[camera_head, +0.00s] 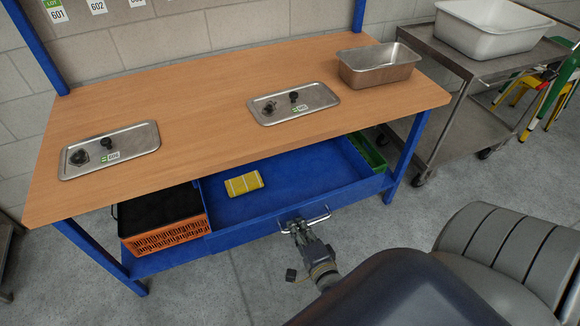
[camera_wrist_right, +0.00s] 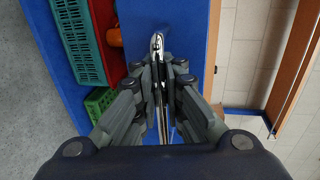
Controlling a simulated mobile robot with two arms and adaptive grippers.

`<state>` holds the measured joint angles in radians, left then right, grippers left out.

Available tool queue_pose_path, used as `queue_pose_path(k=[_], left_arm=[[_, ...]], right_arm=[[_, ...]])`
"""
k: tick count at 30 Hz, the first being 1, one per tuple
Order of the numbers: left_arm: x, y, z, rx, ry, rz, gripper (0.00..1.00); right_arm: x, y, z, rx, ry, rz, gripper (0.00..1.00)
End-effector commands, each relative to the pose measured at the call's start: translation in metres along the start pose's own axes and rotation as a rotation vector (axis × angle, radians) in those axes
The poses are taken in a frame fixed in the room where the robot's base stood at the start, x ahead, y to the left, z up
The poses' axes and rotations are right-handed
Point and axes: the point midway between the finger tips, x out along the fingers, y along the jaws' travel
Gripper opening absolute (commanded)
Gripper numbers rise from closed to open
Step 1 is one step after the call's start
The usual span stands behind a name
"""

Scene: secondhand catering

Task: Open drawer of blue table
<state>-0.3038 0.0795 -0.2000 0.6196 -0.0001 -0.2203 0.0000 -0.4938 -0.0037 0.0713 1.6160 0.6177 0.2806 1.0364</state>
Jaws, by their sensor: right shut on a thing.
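The blue table has a wooden top (camera_head: 200,110) and blue legs. Its blue drawer (camera_head: 290,185) is pulled out below the top's front edge, and I see into it. A yellow patterned item (camera_head: 243,183) lies inside. My right gripper (camera_head: 302,228) is at the metal bar handle (camera_head: 320,217) on the drawer front, with its fingers shut on it. In the right wrist view, the handle (camera_wrist_right: 156,45) runs between the fingers of this gripper (camera_wrist_right: 163,75) against the blue front. The fingers hide part of the handle. My left gripper is not in view.
An orange crate (camera_head: 165,236) with dark contents is left of the drawer, and a green crate (camera_head: 368,153) is at its right. Two metal lids (camera_head: 130,140) (camera_head: 270,117) and a metal pan (camera_head: 380,75) are on top. A steel cart (camera_head: 450,65) stands right. Floor in front is clear.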

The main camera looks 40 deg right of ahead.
Motion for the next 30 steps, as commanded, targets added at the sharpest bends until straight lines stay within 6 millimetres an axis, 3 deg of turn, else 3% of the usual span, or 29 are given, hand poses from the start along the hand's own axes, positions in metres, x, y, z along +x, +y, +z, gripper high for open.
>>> queue_pose_path(k=[6,12,29,30], left_arm=[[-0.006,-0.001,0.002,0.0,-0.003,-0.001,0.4],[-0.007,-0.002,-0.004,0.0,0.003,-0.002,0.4],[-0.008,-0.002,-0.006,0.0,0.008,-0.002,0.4],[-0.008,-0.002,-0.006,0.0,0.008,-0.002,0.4]], right_arm=[[-0.039,0.007,0.001,-0.001,-0.002,-0.001,0.0],[-0.061,0.011,0.001,-0.001,-0.002,-0.003,0.0],[-0.07,0.012,0.001,-0.001,-0.001,-0.006,0.0],[-0.07,0.012,0.001,0.0,-0.001,-0.006,0.14]])
